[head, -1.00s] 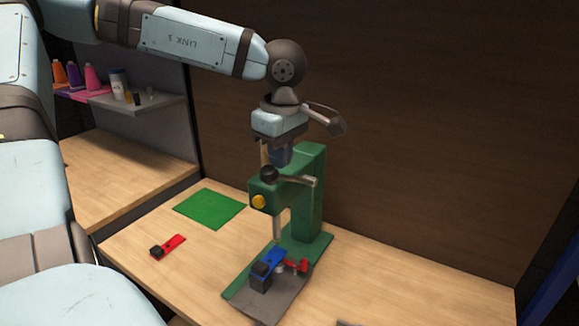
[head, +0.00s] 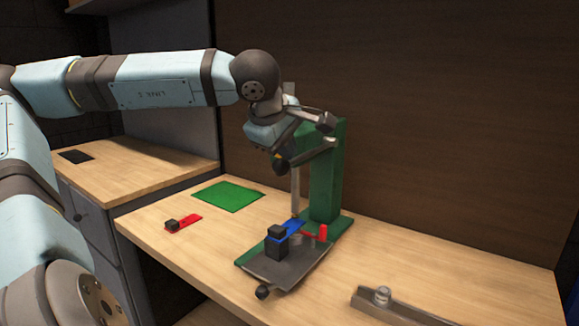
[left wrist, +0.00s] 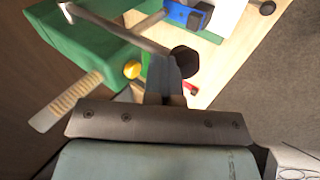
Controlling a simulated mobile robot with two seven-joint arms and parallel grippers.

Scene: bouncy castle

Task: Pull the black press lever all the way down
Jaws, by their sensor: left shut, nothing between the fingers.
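The green press (head: 327,185) stands on the table. Its lever is a metal rod (head: 312,152) that slopes down toward the left to a black knob (head: 281,165). My left gripper (head: 274,152) is shut and empty at the knob. In the left wrist view the rod (left wrist: 125,32) ends at the knob (left wrist: 185,62), right by my fingertips (left wrist: 166,82); I cannot tell whether they touch. A blue strip with a black block (head: 277,243) sits on the press base under the ram (head: 295,193). My right gripper is out of view.
A red strip with a black block (head: 183,222) and a green mat (head: 228,196) lie on the table left of the press. A grey bar (head: 405,308) lies at the front right. A brown wall (head: 430,110) stands close behind.

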